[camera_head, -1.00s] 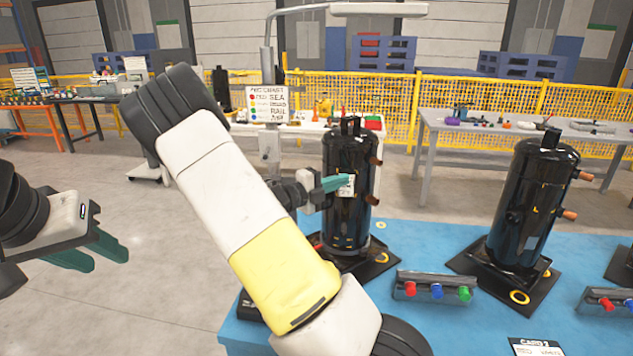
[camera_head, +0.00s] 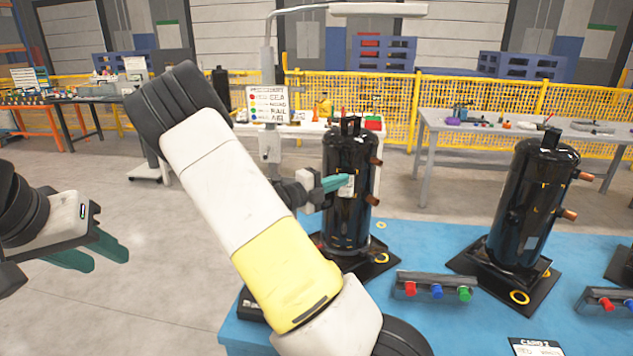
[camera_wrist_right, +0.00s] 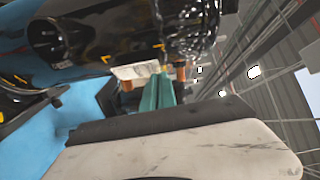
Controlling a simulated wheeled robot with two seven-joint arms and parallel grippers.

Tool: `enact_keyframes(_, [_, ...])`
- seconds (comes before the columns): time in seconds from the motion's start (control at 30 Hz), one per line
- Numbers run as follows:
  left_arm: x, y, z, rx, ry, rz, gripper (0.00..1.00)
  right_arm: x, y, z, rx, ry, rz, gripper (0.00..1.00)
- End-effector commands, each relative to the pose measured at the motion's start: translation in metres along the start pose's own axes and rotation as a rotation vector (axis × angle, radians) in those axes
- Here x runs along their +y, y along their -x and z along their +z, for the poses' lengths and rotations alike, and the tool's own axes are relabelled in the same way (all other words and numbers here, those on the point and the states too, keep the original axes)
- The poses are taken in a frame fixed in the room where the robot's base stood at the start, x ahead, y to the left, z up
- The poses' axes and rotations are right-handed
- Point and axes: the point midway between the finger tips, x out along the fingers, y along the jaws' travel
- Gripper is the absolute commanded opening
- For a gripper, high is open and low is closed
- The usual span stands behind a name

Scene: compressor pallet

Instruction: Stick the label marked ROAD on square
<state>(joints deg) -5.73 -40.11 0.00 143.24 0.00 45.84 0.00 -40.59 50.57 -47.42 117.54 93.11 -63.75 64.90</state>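A small white label (camera_head: 347,187) is at the fingertips of my right gripper (camera_head: 337,184), against or very close to the side of the black compressor (camera_head: 345,232) in the middle. Its print is too small to read. In the right wrist view the label (camera_wrist_right: 135,71) lies beside the teal fingertips (camera_wrist_right: 158,92), near yellow corner marks (camera_wrist_right: 105,59) on the black shell. The fingers look closed together on the label's edge; whether it touches the shell is unclear. My left gripper (camera_head: 95,260) is open and empty at the far left, away from the pallet.
A second black compressor (camera_head: 533,205) stands to the right on the blue surface (camera_head: 425,240). Button boxes (camera_head: 433,285) with coloured buttons are in front. A sign (camera_head: 267,104) on a pole lists coloured dots with words. My right arm covers the centre-left.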

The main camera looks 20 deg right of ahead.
Motion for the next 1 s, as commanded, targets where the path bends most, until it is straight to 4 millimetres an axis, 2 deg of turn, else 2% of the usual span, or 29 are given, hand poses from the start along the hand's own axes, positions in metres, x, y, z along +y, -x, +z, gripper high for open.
enact_keyframes(1.0, [0.0,0.0,0.0,0.0,0.0,0.0,0.36,0.0,-0.01,0.011,0.0,0.0,0.0,0.0])
